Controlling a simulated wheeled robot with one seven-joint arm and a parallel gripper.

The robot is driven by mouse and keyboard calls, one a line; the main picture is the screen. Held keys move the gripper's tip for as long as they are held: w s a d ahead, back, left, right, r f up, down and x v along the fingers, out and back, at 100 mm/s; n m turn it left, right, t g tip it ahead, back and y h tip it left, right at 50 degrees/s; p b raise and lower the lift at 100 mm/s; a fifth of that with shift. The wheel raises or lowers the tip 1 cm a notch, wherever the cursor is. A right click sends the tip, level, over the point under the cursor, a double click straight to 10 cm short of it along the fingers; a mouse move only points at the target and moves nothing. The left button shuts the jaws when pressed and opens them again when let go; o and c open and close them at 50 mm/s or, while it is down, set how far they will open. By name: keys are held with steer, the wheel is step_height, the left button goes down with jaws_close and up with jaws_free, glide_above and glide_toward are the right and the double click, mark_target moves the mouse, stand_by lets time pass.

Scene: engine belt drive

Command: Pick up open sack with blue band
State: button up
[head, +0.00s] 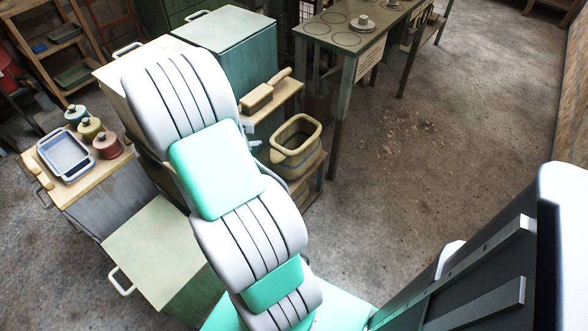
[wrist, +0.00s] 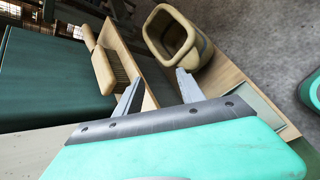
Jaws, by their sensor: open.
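In the head view my arm hides most of the gripper.
A wooden-handled brush (head: 266,91) lies on the shelf's upper board, close to my gripper. A teal cabinet (head: 226,42) stands behind. A tray (head: 66,154) and lidded jars (head: 107,145) sit on a left cabinet. Floor at the right (head: 430,150) is open.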

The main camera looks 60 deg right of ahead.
mark_target(305, 143)
steer(key=s+d+f+n+h+b, duration=0.1)
steer(key=s+d+f+n, duration=0.1)
steer(key=s+d+f, duration=0.1)
steer(key=s+d+f+n+g+h+b, duration=0.1)
steer(key=s+d+f+n+b, duration=0.1)
steer(key=d+f, duration=0.2)
steer(key=s+d+f+n+g+h+b, duration=0.1)
steer(key=s+d+f+n, duration=0.1)
steer(key=f, duration=0.3)
steer(key=shift+s+d+f+n, duration=0.3)
steer(key=shift+s+d, duration=0.45)
steer(key=shift+s, duration=0.05)
steer(key=shift+n+g+h, duration=0.3)
steer(key=b+x, duration=0.1)
steer(key=x, duration=0.1)
steer(key=b+x, duration=0.1)
steer(key=x, duration=0.2)
steer(key=b+x, duration=0.1)
steer(key=x, duration=0.2)
steer(key=shift+s+r, duration=0.1)
steer(key=shift+s, duration=0.15)
steer(key=shift+a, duration=0.1)
jaws_close()
